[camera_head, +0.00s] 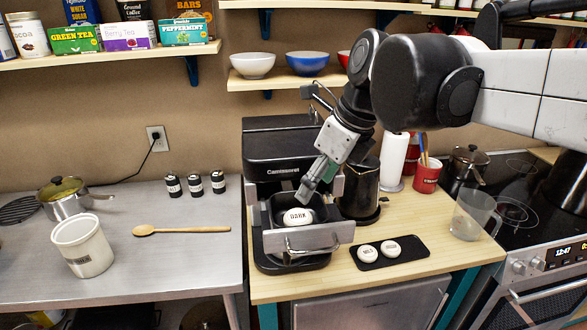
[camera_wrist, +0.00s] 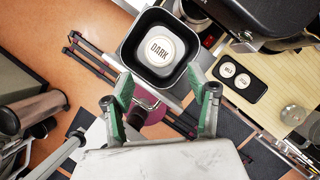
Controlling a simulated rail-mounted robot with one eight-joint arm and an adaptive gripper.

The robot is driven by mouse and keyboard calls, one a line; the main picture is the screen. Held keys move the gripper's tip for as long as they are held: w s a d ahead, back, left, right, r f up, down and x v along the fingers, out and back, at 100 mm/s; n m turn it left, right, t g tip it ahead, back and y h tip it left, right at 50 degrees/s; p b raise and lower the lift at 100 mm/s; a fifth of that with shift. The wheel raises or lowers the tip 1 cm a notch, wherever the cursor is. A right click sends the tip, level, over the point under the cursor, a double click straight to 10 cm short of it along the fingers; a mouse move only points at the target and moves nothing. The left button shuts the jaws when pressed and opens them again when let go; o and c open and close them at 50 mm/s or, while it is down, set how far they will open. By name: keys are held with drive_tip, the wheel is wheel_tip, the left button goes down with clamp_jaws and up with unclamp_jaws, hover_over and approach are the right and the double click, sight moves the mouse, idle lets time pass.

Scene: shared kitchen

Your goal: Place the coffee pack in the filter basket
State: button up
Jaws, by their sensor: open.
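The white coffee pack marked DARK (camera_head: 298,217) lies label up in the black filter basket (camera_head: 316,204) of the coffee maker (camera_head: 285,152). The basket is pulled out at the front, with a grey handle. In the wrist view the pack (camera_wrist: 159,48) sits inside the square basket (camera_wrist: 127,47), clear of its walls. My gripper (camera_head: 313,190) is just above the basket's right side. In the wrist view my gripper (camera_wrist: 165,88) has its green-padded fingers spread wide, with nothing between them. The fingertips are near the basket's lower edge, and the pack is beyond them.
Two more round packs (camera_head: 379,250) lie on a black tray (camera_head: 415,251) to the right. A dark carafe (camera_head: 358,190) stands beside the coffee maker. A clear pitcher (camera_head: 471,214) is near the stove. A wooden spoon (camera_head: 180,230) and white tub (camera_head: 82,246) are on the left counter.

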drive_tip(key=s+d+f+n+t+h, duration=0.1)
drive_tip(key=s+d+f+n, duration=0.4)
drive_tip(key=n, duration=0.8)
drive_tip(key=s+d+f+n+t+h, duration=0.2)
drive_tip(key=s+d+f+n, duration=0.4)
drive_tip(key=n, duration=0.7)
drive_tip(key=shift+s+d+t, duration=0.3)
drive_tip(key=shift+s+t, duration=0.15)
drive_tip(key=shift+t, duration=0.25)
drive_tip(key=shift+f, duration=0.2)
wheel_tip(320, 180, down, 9)
drive_tip(key=b, duration=0.9)
drive_tip(key=shift+f, duration=0.15)
drive_tip(key=shift+c, duration=0.3)
